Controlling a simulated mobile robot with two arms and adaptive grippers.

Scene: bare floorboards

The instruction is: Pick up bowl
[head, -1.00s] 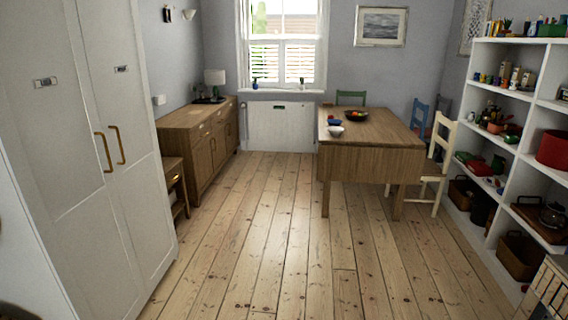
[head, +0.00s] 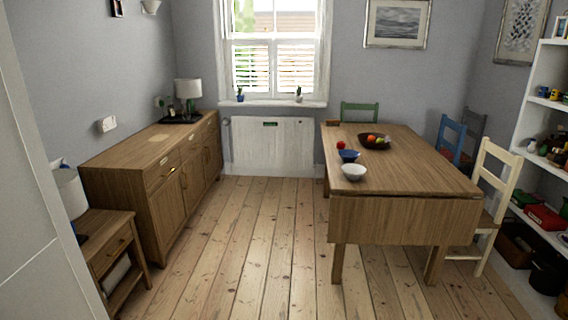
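A white bowl (head: 354,172) stands near the left front edge of the wooden dining table (head: 400,217). A blue bowl (head: 348,156) stands just behind it, with a small red thing (head: 340,145) behind that. A dark, wide bowl (head: 374,142) with fruit in it sits further back on the table. The table is some way ahead and to the right. Neither of my grippers shows in the head view.
Bare floorboards (head: 240,245) run clear ahead, between the wooden sideboard (head: 150,170) at left and the table. A small side table (head: 112,245) stands at near left. Chairs, one cream (head: 490,185), stand right of the table. White shelves (head: 540,130) line the right side.

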